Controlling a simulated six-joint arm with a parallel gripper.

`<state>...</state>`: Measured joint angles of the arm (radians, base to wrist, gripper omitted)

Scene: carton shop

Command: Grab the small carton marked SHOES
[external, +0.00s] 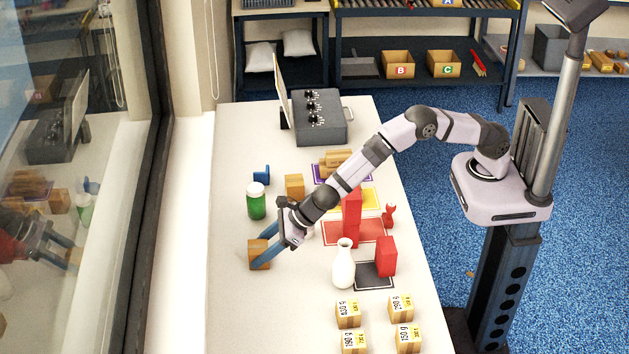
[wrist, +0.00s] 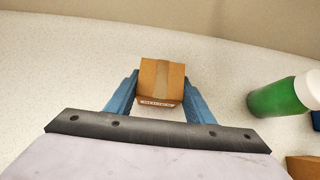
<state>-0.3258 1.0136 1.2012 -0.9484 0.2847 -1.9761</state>
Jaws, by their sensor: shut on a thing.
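A small brown carton (external: 258,254) is at the left part of the table, between the blue fingers of my gripper (external: 264,250). In the wrist view the carton (wrist: 161,78) shows a tan tape strip on top and a white label strip on its near side. The print on that label is too small to read. My gripper (wrist: 162,90) is shut on this carton, one finger on each side. I cannot tell whether the carton touches the table. Another brown carton (external: 294,186) stands farther back; no mark on it is legible.
A green bottle with a white cap (external: 256,203) stands behind my gripper; it also shows in the wrist view (wrist: 278,98). A white vase (external: 344,266), red blocks (external: 386,256) and several weight-marked cartons (external: 349,314) stand to the right. The front left of the table is clear.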

